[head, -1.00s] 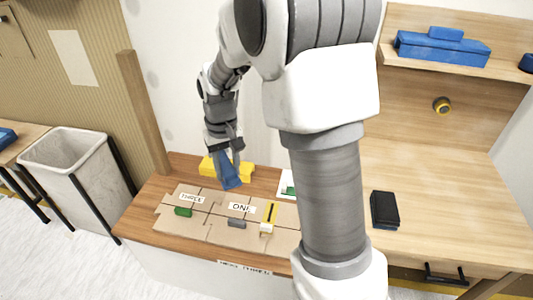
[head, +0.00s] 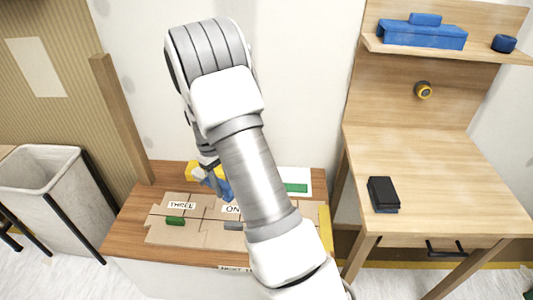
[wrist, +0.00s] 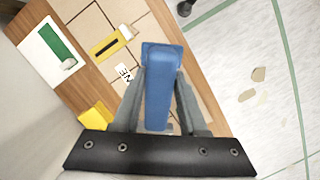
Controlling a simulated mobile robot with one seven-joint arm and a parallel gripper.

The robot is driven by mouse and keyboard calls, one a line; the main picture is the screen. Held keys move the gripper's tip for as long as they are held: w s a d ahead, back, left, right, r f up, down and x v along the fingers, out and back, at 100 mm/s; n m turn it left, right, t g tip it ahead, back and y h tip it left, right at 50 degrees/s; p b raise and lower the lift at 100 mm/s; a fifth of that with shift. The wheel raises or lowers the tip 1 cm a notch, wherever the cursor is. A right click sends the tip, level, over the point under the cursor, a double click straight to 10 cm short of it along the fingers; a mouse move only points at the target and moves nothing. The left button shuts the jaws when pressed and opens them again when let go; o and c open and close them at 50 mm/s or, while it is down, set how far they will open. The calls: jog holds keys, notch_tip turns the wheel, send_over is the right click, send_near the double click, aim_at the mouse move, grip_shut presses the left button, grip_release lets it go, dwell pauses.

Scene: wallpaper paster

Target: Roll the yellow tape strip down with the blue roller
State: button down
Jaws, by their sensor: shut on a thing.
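My gripper (wrist: 160,78) is shut on a blue block-like tool, the blue roller (wrist: 160,58), held between both fingers in the wrist view. In the head view the blue roller (head: 226,188) shows only partly behind my arm, above the bench. The yellow strip with a dark line (wrist: 106,46) lies on the cardboard panel (wrist: 88,28) in the wrist view, left of the roller and apart from it. A white piece (wrist: 127,33) is at its end. In the head view my arm hides this strip. The roller's underside is hidden.
A yellow block (wrist: 94,117) stands at the bench's back, near my gripper. A white sheet with a green piece (wrist: 58,42) lies beside the panel. A dark green piece (head: 175,221) lies by the THREE label (head: 181,205). A black block (head: 383,192) is on the right table.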

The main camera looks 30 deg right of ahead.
jog(key=d+f+n+h+b, duration=0.2)
jog(key=d+f+n+h, duration=0.3)
jog(key=d, duration=0.4)
jog(key=d+f+n+h+b, duration=0.1)
jog(key=d+f+n+h, duration=0.2)
jog(key=d+f+n, duration=0.5)
jog(key=w+d+r+n+t+b, duration=0.3)
jog(key=w+r+n+t, duration=0.5)
jog(key=r+n+t, duration=0.2)
jog(key=shift+r+n+t+b, duration=0.35)
jog(key=shift+n+t, duration=0.85)
jog(key=shift+t, duration=0.7)
jog(key=shift+d+r+p, duration=0.1)
jog(key=shift+r+p, duration=0.05)
jog(key=shift+p, duration=0.2)
notch_tip(320, 180, down, 7)
jog(key=b, duration=0.4)
jog(key=shift+r+b, duration=0.15)
jog(key=shift+b, duration=0.25)
jog(key=shift+f, duration=1.35)
